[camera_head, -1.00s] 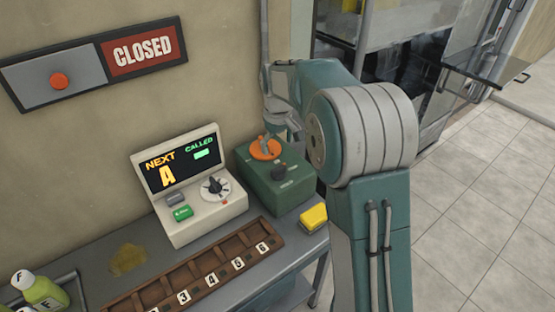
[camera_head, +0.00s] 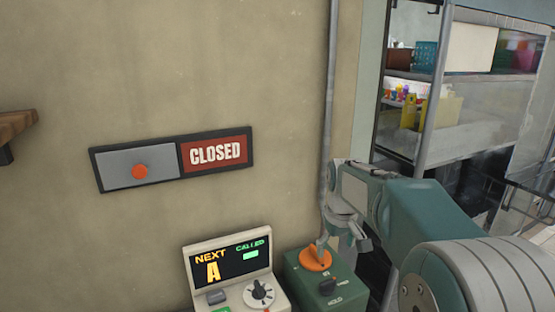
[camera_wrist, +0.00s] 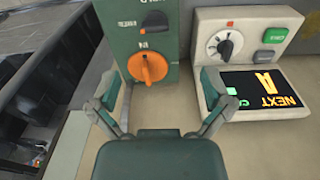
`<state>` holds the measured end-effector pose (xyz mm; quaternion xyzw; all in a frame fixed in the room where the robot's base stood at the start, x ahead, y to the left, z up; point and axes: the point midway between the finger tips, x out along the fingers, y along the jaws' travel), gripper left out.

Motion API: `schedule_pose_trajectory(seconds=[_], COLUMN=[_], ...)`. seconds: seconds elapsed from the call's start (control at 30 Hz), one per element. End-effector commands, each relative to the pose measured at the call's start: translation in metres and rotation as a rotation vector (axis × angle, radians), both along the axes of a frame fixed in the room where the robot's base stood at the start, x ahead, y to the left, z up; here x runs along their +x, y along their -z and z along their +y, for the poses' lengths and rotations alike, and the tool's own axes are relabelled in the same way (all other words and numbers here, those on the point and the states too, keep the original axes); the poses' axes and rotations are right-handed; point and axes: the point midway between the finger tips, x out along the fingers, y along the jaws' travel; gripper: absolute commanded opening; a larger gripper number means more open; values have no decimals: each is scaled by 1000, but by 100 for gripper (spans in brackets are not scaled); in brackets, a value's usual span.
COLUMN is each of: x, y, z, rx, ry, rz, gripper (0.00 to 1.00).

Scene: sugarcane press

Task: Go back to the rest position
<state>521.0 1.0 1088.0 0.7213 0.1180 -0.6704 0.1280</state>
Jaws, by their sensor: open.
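My gripper (camera_head: 343,238) is open and empty, at the upper right of the green box (camera_head: 315,288) in the head view. The box carries an orange knob (camera_head: 316,258) and a smaller black knob. In the wrist view my gripper (camera_wrist: 160,84) has its two fingers spread wide. The orange knob (camera_wrist: 147,68) shows in the gap between them, with nothing held. My arm reaches in from the lower right of the head view.
A cream console (camera_head: 228,262) with a NEXT/CALLED screen stands left of the green box. A vertical pipe (camera_head: 331,110) runs beside my gripper. Glazed shelves (camera_head: 465,85) stand at right.

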Motion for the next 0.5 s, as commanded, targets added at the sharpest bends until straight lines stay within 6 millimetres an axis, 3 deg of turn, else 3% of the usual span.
schedule_pose_trajectory(seconds=[0.2,0.5], x=[-59,-141], y=[-33,-51], z=[0,0], rx=[9,32], ry=[73,172], rz=[-91,-210], gripper=[100,100])
